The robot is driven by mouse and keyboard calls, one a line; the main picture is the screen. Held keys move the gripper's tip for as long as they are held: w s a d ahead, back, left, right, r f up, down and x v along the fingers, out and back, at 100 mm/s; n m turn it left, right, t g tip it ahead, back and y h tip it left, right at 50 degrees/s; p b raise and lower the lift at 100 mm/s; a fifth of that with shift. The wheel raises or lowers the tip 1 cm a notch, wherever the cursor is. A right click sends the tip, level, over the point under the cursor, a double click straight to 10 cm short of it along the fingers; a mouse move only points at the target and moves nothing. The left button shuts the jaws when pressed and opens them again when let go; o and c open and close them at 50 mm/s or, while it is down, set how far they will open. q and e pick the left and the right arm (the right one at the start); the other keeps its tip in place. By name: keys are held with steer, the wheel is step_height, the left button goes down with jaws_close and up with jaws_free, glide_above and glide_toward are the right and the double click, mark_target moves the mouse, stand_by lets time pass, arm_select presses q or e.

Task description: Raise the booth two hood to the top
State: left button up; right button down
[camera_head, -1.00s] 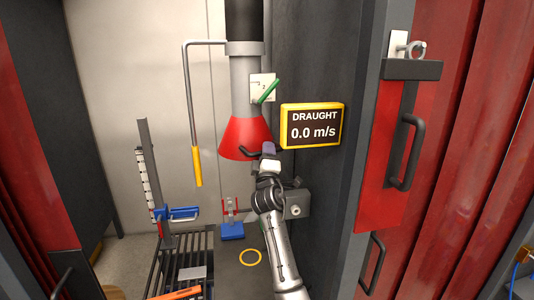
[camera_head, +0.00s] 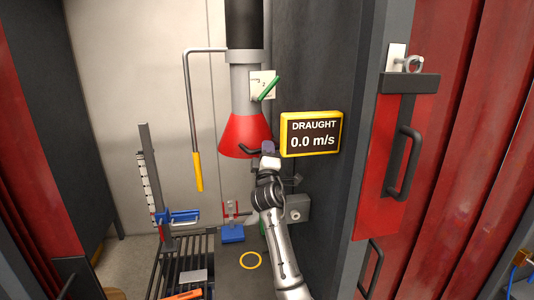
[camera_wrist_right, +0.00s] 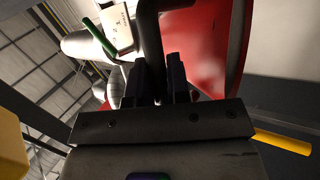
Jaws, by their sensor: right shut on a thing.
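The booth two hood is a red cone (camera_head: 244,135) under a grey duct pipe marked 2. A dark handle bar (camera_head: 252,151) sits at its lower rim. My right gripper (camera_head: 268,149) is at the hood's lower right edge. In the right wrist view its dark fingers (camera_wrist_right: 161,82) are shut on the dark handle bar (camera_wrist_right: 151,40), with the red hood (camera_wrist_right: 205,50) just behind. The hood hangs above the bench. My left gripper is in neither view.
A yellow display (camera_head: 311,134) reads draught 0.0 m/s, close right of the hood. A green lever (camera_head: 268,88) is on the pipe's white plate. A rod with a yellow grip (camera_head: 197,171) hangs left. A blue clamp stand (camera_head: 232,232) and a rack (camera_head: 190,262) stand below.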

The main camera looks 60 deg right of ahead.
steer(key=shift+r, duration=0.95)
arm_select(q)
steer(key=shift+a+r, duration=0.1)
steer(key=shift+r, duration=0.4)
arm_select(e)
steer(key=shift+f, duration=0.1)
steer(key=c, duration=1.1)
jaws_free()
steer(key=shift+f, duration=0.1)
steer(key=shift+s+a+f, duration=0.2)
steer(key=shift+a+f, duration=0.05)
steer(key=shift+a, duration=0.05)
arm_select(q)
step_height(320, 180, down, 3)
steer(key=b, duration=0.2)
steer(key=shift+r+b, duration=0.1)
steer(key=shift+b, duration=0.25)
arm_select(e)
steer(key=v, duration=1.3)
